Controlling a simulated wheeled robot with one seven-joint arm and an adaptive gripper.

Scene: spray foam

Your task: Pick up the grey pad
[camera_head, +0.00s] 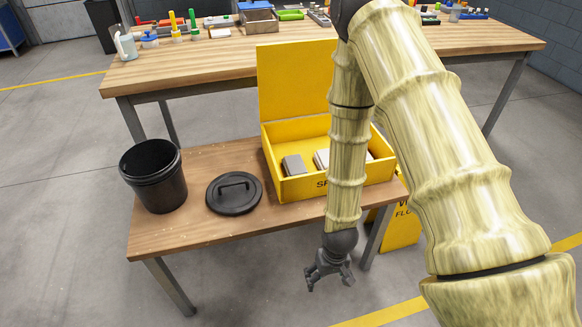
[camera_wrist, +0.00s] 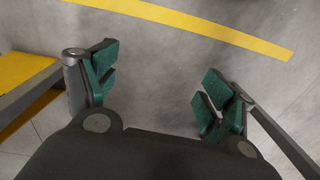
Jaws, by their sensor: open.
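The grey pad (camera_head: 294,166) lies inside the open yellow box (camera_head: 291,190), toward its left side. A whitish item (camera_head: 321,159) sits to the right of the pad, partly hidden by my arm. My gripper (camera_head: 329,281) hangs in front of the low wooden table, below the level of its top and apart from the box. In the wrist view my gripper (camera_wrist: 155,85) is open, its green-padded fingers wide apart with only floor between them. The pad does not show in the wrist view.
A black bucket (camera_head: 154,177) and a black lid (camera_head: 234,193) stand left of the box on the low table (camera_head: 200,237). The box's yellow lid (camera_head: 295,80) stands raised behind. A yellow floor sign (camera_head: 402,226) is right of the table. A long workbench (camera_head: 190,62) with tools is behind.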

